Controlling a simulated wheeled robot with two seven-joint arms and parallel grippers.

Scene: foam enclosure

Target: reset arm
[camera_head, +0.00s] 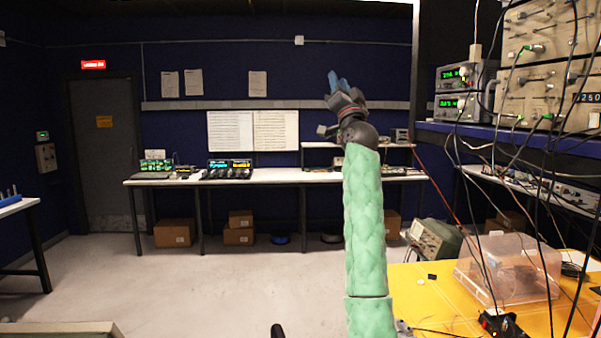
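My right arm, in a green padded sleeve, rises upright through the middle of the head view. My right gripper (338,82) is at its top, dark with blue fingertips pointing up and slightly left. It is raised in front of the back wall, clear of every surface. The fingertips look close together, but their gap is too small to judge, and I see no object held. My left gripper is not recognisable in view. A small black tip shows at the bottom edge, and I cannot tell what it is.
A yellow work surface (420,298) with a clear plastic box (508,270) is at the lower right. Loose cables hang from instruments (548,70) on the right shelf. A long bench (270,177) stands at the back. The floor (200,285) on the left is open.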

